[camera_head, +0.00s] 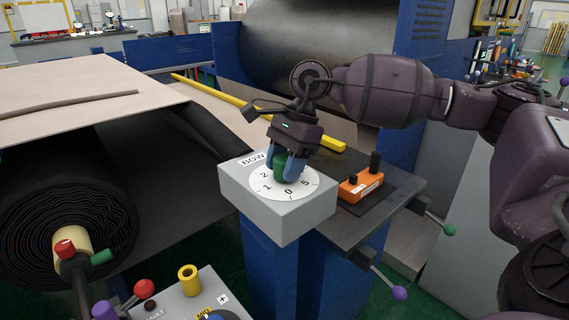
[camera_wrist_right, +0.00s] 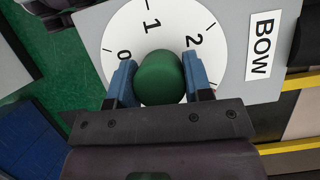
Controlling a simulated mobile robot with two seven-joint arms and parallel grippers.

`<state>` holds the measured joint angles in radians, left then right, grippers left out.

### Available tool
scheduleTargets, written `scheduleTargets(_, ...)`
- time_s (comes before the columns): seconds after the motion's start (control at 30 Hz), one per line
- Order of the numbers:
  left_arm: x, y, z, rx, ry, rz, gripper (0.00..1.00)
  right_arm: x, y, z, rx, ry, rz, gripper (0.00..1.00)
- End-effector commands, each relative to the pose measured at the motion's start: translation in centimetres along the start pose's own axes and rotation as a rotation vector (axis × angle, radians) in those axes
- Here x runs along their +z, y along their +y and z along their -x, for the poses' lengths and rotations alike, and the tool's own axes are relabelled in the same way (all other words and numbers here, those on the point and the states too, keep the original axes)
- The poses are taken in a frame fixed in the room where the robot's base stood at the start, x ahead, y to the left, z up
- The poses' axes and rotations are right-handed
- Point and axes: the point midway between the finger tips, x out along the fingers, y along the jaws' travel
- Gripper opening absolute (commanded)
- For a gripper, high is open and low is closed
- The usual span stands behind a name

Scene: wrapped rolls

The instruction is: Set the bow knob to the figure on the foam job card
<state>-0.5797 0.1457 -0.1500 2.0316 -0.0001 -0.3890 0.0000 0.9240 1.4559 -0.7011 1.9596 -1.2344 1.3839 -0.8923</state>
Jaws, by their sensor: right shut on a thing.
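The green bow knob (camera_head: 280,164) stands on a white dial (camera_head: 302,184) on top of a grey box (camera_head: 284,222) with a BOW label (camera_head: 254,159). My right gripper (camera_head: 285,172) comes down from above with its blue fingers closed on both sides of the knob. In the right wrist view the knob (camera_wrist_right: 160,78) sits between the two fingertips (camera_wrist_right: 159,70), and the figures 0, 1 and 2 show on the dial. The knob's pointer is hidden, so its setting cannot be told. I cannot make out the foam job card. My left gripper is out of view.
An orange device (camera_head: 361,186) lies on a dark plate right of the box. A yellow bar (camera_head: 225,98) runs behind it. A dark wrapped roll (camera_head: 65,240) is at left. A grey panel (camera_head: 185,300) with coloured knobs is at front left.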

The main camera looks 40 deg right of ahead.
Motion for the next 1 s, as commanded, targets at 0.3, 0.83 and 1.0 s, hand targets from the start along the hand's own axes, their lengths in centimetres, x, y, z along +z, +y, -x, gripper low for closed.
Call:
scheduleTargets(0.3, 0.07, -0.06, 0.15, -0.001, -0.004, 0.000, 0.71, 0.01, 0.07, 0.05, -0.105, 0.000, -0.251, 0.22)
scheduleTargets(0.83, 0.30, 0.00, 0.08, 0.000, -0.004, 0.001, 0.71, -0.01, -0.01, -0.06, -0.281, 0.000, -0.674, 0.22)
scheduleTargets(1.0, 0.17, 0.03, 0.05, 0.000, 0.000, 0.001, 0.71, 0.00, -0.02, -0.03, -0.319, 0.000, -0.763, 0.22)
